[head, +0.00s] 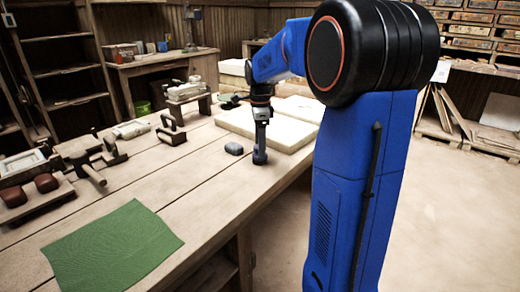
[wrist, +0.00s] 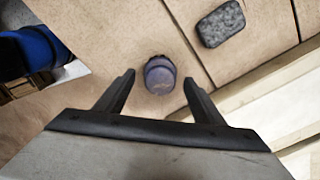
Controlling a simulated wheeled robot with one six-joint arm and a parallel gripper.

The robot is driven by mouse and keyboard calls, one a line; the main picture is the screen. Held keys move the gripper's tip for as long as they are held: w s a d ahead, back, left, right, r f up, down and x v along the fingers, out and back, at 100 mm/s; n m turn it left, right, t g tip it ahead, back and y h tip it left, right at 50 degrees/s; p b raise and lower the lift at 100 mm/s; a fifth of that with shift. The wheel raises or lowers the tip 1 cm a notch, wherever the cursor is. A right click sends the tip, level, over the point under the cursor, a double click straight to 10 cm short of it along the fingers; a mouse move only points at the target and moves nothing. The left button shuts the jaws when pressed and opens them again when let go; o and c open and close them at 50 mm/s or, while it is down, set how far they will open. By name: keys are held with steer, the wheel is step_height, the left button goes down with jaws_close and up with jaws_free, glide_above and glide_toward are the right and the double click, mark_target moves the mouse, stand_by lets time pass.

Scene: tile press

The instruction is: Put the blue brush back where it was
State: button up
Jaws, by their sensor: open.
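The blue brush (wrist: 160,74) appears in the wrist view as a short, dark blue-purple, round-ended shape, seen end-on. It stands on the wooden table between the two fingers of my gripper (wrist: 159,78), with a visible gap on each side. My gripper is open and holds nothing. In the head view my gripper (head: 261,122) points down over the table's right edge. The brush (head: 260,156) shows there as a dark upright shape below it, and its details are too small to tell.
A dark grey block (head: 234,148) lies just left of the brush; it also shows in the wrist view (wrist: 221,24). Pale slabs (head: 290,133) lie behind it. A green cloth (head: 112,246) covers the near table. Wooden tools (head: 92,160) stand at the left. The table's middle is clear.

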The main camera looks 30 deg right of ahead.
step_height(320, 180, up, 9)
steer(key=s+a+n+t, duration=0.1)
steer(key=s+a+n, duration=0.4)
steer(key=s, duration=0.2)
steer(key=s+a+f+n+t, duration=0.1)
steer(key=s+a+f+n, duration=0.2)
steer(key=s+n, duration=0.3)
steer(key=s+a+f+n+t, duration=0.1)
steer(key=s+a+f+n, duration=0.3)
steer(key=s, duration=0.5)
steer(key=s+a+f+n+t, duration=0.1)
steer(key=s+a+f+n, duration=0.3)
steer(key=s+f+n, duration=0.2)
steer(key=shift+s+n+t, duration=0.4)
steer(key=shift+s+n, duration=0.6)
steer(key=shift+s, duration=0.1)
